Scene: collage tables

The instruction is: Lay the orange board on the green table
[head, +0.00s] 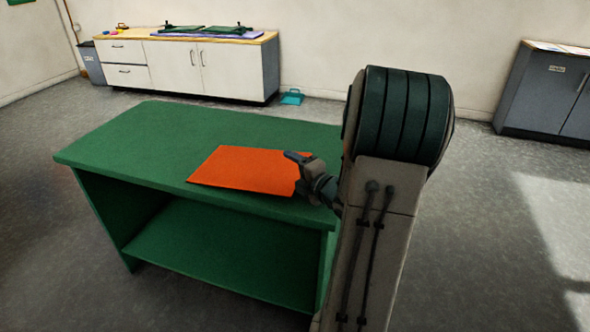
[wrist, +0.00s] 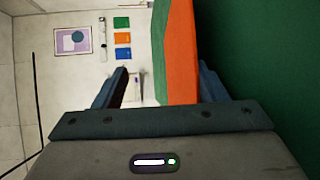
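The orange board (head: 245,170) is a thin flat sheet. It appears to lie flat on the top of the green table (head: 140,135), towards its right front part. My gripper (head: 301,172) is at the board's right edge. In the wrist view, the fingers of my gripper (wrist: 163,72) are spread wide. The orange board (wrist: 181,50) shows between them, close to the right finger, with a clear gap to the left finger. A green strip of the table (wrist: 158,45) shows beside it. The lower finger is hidden in the head view.
The table has a lower green shelf (head: 225,255). The left part of the tabletop is clear. A white cabinet (head: 200,65) with items on top stands at the back wall, with a teal dustpan (head: 291,97) on the floor beside it. A grey cabinet (head: 550,90) stands at right.

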